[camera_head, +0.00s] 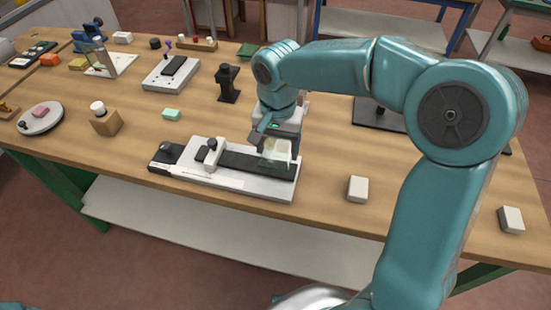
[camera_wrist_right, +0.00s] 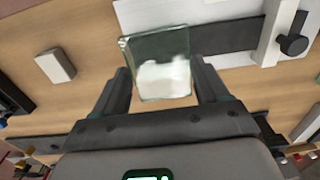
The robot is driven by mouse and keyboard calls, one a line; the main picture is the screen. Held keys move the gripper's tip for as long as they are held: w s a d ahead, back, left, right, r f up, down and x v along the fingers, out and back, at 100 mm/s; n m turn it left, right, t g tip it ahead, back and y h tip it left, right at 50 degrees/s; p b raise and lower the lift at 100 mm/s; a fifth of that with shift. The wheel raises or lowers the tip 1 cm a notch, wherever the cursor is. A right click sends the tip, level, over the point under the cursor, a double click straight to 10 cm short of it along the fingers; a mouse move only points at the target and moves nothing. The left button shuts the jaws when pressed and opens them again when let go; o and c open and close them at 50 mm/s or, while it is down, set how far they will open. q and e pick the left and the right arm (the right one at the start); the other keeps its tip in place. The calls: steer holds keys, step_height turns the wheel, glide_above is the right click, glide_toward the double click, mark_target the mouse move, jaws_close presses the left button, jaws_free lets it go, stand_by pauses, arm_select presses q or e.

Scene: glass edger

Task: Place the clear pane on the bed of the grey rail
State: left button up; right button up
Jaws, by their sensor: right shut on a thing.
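The clear pane (camera_wrist_right: 160,62) is a small see-through plate with a greenish edge, upright between the fingers of my right gripper (camera_wrist_right: 163,85) in the wrist view. In the head view the pane (camera_head: 274,153) shows just below my right gripper (camera_head: 279,145), over the right end of the grey rail (camera_head: 262,188). The rail is a long light grey base with a dark bed strip and a white block with a black knob near its left. I cannot tell whether the pane touches the bed. My left gripper is not in view.
A white block (camera_head: 357,188) lies right of the rail, another (camera_head: 510,219) near the right edge. A wooden block with a white knob (camera_head: 105,121) stands left.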

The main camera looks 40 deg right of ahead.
mark_target(276, 152)
steer(key=f, duration=0.4)
steer(key=shift+w+a+f, duration=0.15)
steer(key=shift+w+f, duration=0.05)
steer(key=shift+f, duration=0.1)
steer(key=shift+s+f, duration=0.1)
steer(key=shift+f, duration=0.1)
steer(key=shift+f, duration=0.2)
steer(key=o, duration=1.1)
steer(key=shift+r, duration=0.55)
step_height(276, 152, up, 11)
steer(key=shift+r+p, duration=0.2)
steer(key=shift+p, duration=0.1)
